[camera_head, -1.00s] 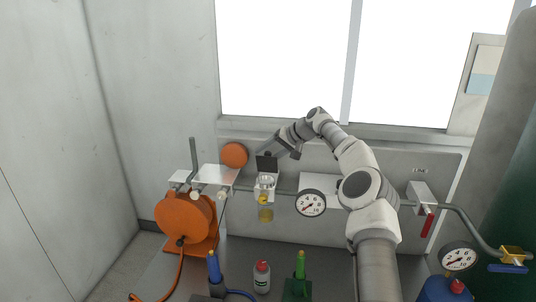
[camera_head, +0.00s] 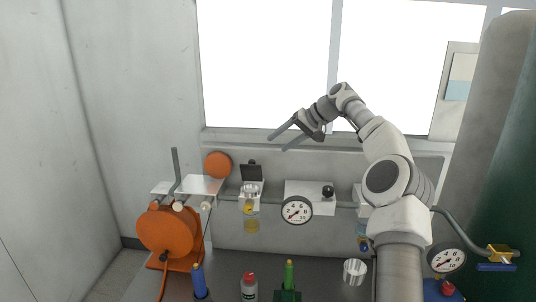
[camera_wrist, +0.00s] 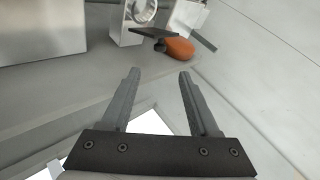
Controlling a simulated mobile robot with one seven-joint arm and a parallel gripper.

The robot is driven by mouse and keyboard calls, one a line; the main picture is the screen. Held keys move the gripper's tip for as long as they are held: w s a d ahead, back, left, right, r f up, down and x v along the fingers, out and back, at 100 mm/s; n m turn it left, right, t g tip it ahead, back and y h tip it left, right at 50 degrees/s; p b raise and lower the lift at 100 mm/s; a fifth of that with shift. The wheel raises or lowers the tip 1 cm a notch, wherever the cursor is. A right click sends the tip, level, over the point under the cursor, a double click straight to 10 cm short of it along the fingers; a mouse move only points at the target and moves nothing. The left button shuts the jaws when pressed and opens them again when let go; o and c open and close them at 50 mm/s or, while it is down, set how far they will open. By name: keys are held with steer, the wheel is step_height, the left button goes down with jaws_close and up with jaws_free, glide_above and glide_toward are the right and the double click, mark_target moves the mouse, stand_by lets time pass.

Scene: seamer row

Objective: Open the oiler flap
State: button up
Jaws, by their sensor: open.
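The oiler (camera_head: 249,191) is on the wall panel, with a pale metal top and a clear bowl (camera_head: 251,221) of yellow liquid below. Its dark flap (camera_head: 251,172) stands up at the back of the top, and the round opening in front shows uncovered. In the wrist view the flap (camera_wrist: 148,31) is a thin dark plate sticking out beside the oiler body (camera_wrist: 128,24). My gripper (camera_head: 277,143) is above and to the right of the oiler, open and empty, clear of the flap. Its spread fingers also show in the wrist view (camera_wrist: 159,74).
An orange knob (camera_head: 217,164) is left of the oiler, above an orange hose reel (camera_head: 168,232). A pressure gauge (camera_head: 297,210) is to its right. Bottles and a metal cup (camera_head: 355,271) stand on the bench below.

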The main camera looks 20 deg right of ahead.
steer(key=shift+v, duration=1.65)
steer(key=s+a+r+n+g+h+b, duration=0.15)
steer(key=s+a, duration=0.35)
steer(key=a, duration=0.7)
steer(key=s+a+r+n+h+b, duration=0.15)
steer(key=s+a, duration=0.35)
steer(key=a, duration=0.6)
steer(key=s+a+f+h+b, duration=0.15)
steer(key=s+a, duration=0.25)
steer(key=s, duration=0.5)
steer(key=s+d+f+t+h, duration=0.1)
steer(key=s+f, duration=0.1)
steer(key=s, duration=1)
steer(key=s+d+f+h, duration=0.1)
steer(key=s+d+f, duration=0.9)
steer(key=s, duration=0.4)
steer(key=shift+s+d+h, duration=0.15)
steer(key=shift+d+h, duration=0.2)
steer(key=shift+f+g, duration=0.2)
steer(key=shift+g, duration=0.05)
steer(key=shift+c, duration=0.9)
steer(key=shift+a, duration=0.1)
